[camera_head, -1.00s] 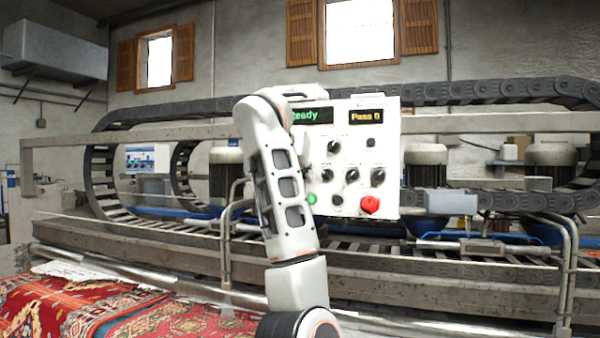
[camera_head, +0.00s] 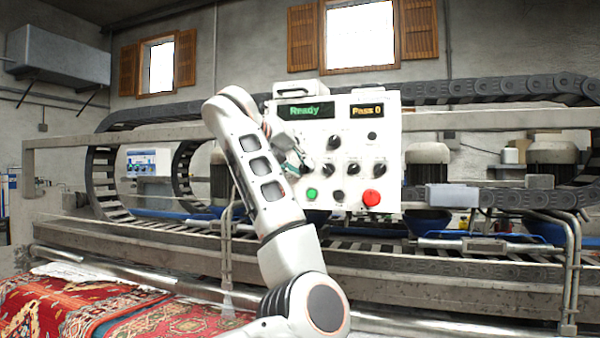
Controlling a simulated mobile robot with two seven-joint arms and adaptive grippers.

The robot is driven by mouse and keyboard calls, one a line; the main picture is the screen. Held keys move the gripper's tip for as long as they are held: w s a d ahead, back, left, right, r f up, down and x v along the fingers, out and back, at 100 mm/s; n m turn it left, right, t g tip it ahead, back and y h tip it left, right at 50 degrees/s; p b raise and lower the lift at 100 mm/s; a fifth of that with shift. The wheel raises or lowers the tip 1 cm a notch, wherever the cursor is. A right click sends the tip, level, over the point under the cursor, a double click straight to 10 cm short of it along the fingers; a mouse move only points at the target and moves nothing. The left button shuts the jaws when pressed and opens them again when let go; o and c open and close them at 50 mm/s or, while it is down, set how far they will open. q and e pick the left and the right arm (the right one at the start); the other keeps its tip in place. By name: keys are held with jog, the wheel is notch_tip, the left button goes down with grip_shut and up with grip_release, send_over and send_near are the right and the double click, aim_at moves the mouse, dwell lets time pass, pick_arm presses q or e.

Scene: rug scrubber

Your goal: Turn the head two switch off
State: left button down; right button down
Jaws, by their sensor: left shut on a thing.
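The white control panel (camera_head: 388,152) stands in the middle of the view. A larger black knob (camera_head: 334,142) sits above a row of smaller black switches, including a left one (camera_head: 328,170), a middle one (camera_head: 352,169) and a right one (camera_head: 379,170). Their labels are too small to read, so I cannot tell which is head two. My left gripper (camera_head: 297,163) is at the left part of the panel, left of these switches. It is shut on a small switch knob there, mostly hidden by its fingers. My right gripper is not in view.
The panel has a green button (camera_head: 311,193), a red button (camera_head: 371,197), a "Ready" display (camera_head: 305,111) and a "Pass 0" display (camera_head: 367,110). A grey machine frame (camera_head: 450,265) spans behind. Red patterned rugs (camera_head: 70,305) lie at lower left.

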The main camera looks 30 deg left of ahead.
pick_arm(q)
jog(key=shift+a+f+n+t+h+b, duration=0.1)
jog(key=shift+f+n+t+h+b, duration=0.15)
jog(key=shift+n+h+b, duration=0.6)
jog(key=n+t+b, duration=0.1)
jog(key=n, duration=0.1)
jog(key=shift+a+n+h, duration=0.1)
jog(key=shift+n+h, duration=0.25)
jog(key=shift+n+t+h+b, duration=0.25)
jog(key=shift+n+h+b, duration=0.05)
jog(key=shift+n+b, duration=0.35)
jog(key=shift+n, duration=0.25)
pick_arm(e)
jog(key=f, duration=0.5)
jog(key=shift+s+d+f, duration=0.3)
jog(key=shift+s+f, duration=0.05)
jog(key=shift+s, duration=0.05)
pick_arm(q)
jog(key=c, duration=1.9)
grip_release()
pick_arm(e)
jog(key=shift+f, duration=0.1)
